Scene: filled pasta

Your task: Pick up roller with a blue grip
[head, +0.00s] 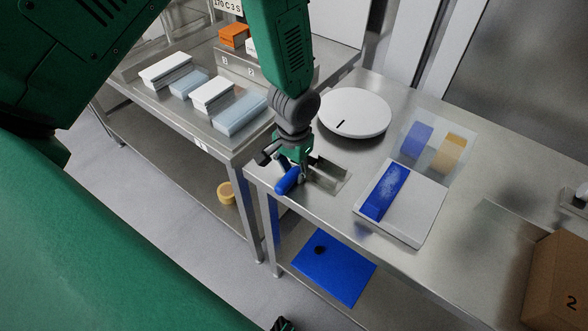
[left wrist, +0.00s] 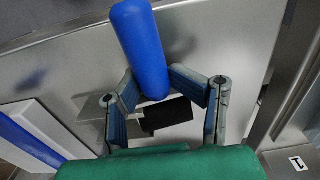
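The roller's blue grip (head: 288,181) is at the left front corner of the right-hand steel table, beside a flat metal piece. My left gripper (head: 293,160) is right at it, pointing down. In the left wrist view the blue grip (left wrist: 140,45) lies between the two fingertips of my left gripper (left wrist: 151,80), which bend inward against its sides near its lower end. The gripper looks shut on it. A short black part (left wrist: 166,115) shows below the grip. The rest of the roller is hidden.
A round white board (head: 354,112) stands behind my gripper. A white tray (head: 412,222) with a blue strip lies to the right, near a clear panel. A cardboard box (head: 556,283) is at far right. Lidded containers (head: 166,70) fill the left table.

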